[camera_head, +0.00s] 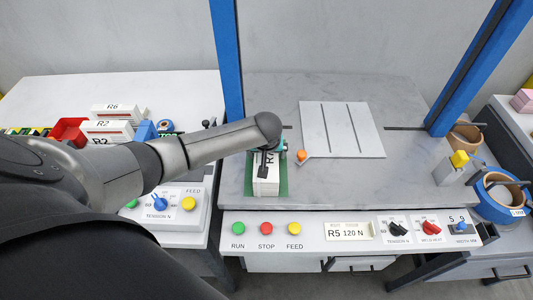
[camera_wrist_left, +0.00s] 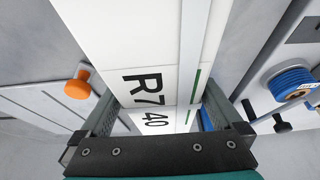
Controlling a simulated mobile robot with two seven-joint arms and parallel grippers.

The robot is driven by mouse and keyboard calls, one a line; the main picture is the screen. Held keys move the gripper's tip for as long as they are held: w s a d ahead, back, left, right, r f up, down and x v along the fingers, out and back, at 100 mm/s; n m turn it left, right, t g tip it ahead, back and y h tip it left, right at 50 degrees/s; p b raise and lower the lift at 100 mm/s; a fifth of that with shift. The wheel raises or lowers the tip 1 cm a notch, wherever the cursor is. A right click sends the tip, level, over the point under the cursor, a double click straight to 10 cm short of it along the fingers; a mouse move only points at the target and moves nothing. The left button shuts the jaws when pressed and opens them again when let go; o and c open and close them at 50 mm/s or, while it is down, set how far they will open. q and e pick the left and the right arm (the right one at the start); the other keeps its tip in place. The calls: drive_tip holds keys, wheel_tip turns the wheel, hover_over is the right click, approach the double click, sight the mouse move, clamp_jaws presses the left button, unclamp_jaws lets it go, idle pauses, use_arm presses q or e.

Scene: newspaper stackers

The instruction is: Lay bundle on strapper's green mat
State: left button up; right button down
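The white bundle (camera_head: 266,187) is over the green mat (camera_head: 283,182) at the left front of the strapper table, with green showing on both sides. I cannot tell whether it touches the mat. My left gripper (camera_head: 268,155) points down at its far part. In the left wrist view the bundle (camera_wrist_left: 140,45) carries an R7 40 label and fills the space between the fingers of the left gripper (camera_wrist_left: 160,112), which look shut on its sides. The arm hides part of the mat. My right gripper is not in view.
An orange knob (camera_head: 302,155) stands just right of the mat, beside a grooved plate (camera_head: 342,129). Blue posts (camera_head: 228,60) rise behind. The control panel (camera_head: 280,228) runs along the front. Other bundles (camera_head: 108,128) and a red bin (camera_head: 69,131) are on the left table.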

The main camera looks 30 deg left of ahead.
use_arm(q)
drive_tip(key=shift+s+f, duration=0.15)
drive_tip(key=p+v, duration=0.3)
drive_tip(key=v, duration=1.2)
drive_tip(key=shift+r+p, duration=0.3)
drive_tip(key=shift+p, duration=0.05)
